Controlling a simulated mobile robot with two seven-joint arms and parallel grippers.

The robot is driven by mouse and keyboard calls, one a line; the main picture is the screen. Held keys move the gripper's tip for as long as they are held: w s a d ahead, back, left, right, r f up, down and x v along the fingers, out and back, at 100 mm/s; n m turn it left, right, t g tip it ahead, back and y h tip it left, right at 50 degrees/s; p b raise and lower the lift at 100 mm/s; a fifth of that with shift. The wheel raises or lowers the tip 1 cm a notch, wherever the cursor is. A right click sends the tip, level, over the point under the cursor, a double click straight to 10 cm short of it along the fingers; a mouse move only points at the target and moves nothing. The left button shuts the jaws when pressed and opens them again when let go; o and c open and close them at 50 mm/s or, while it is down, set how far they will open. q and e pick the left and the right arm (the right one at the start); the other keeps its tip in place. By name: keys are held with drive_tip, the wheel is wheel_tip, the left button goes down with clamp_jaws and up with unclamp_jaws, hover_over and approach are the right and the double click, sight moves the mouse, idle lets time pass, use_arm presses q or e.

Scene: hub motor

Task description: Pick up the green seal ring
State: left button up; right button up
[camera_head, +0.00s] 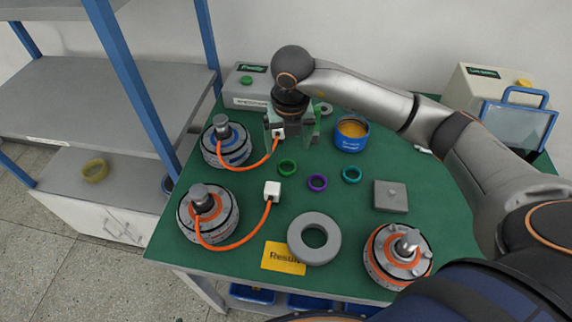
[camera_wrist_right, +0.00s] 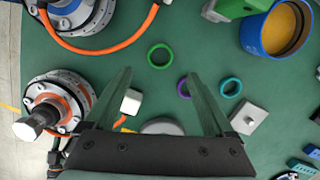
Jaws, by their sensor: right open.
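The green seal ring (camera_head: 280,169) lies flat on the green table, near its middle. It also shows in the right wrist view (camera_wrist_right: 150,57), ahead of the fingertips and between their lines. My right gripper (camera_head: 292,138) is open and empty, above the table and behind the ring in the head view. Its two fingers show in the right wrist view (camera_wrist_right: 160,78), spread apart, not touching the ring. A purple ring (camera_head: 310,185) and a teal ring (camera_head: 344,175) lie to the right of the green one. My left gripper is not in view.
Motors with orange cables (camera_head: 208,215) stand at the left, another motor (camera_head: 398,257) at front right. A blue can (camera_head: 351,142), a grey block (camera_head: 391,195), a large grey ring (camera_head: 297,240) and a yellow label (camera_head: 283,258) are around. Clear table surrounds the small rings.

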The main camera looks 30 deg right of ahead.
sight(287, 169)
drive_tip(key=f, duration=0.5)
drive_tip(key=w+f, duration=0.1)
drive_tip(key=f, duration=0.2)
drive_tip(key=shift+d+f, duration=0.15)
clamp_jaws()
idle(0.6)
